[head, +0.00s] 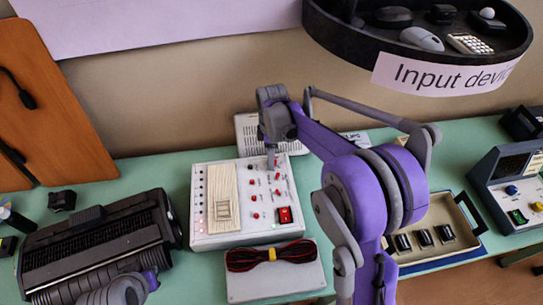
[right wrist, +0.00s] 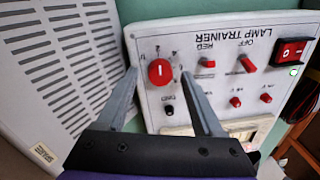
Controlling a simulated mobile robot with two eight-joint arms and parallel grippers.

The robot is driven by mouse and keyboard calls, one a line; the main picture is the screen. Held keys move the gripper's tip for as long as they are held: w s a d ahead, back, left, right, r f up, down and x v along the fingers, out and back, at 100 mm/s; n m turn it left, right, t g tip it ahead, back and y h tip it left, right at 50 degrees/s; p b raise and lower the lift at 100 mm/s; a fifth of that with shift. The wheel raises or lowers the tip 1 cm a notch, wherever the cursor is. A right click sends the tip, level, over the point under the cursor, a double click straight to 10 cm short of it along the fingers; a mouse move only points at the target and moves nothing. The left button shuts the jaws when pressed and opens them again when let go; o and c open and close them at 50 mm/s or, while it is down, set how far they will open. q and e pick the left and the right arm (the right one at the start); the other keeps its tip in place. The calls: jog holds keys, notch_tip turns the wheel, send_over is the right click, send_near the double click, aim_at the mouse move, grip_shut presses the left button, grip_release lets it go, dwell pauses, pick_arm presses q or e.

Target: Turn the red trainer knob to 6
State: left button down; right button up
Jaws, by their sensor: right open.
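The white lamp trainer panel (head: 212,240) lies on the green table in the head view. In the right wrist view its lettering (right wrist: 226,40) is upside down. The red round knob (right wrist: 160,72) is at the panel's left there, with small marks around it and a pale pointer line; I cannot read its setting. My right gripper (right wrist: 159,76) is open, one finger on each side of the knob, apparently not squeezing it. In the head view my right gripper (head: 271,157) is over the panel's far edge and hides the knob.
Several smaller red controls and a lit red switch (head: 284,214) are on the panel. A grey slotted box (head: 246,130) stands behind it. A white box with red-black cable (head: 272,282) is in front, a black typewriter-like machine (head: 100,250) left, a tray (head: 462,200) right.

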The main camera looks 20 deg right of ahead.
jog(key=shift+f, duration=0.2)
grip_shut()
dwell(0.3)
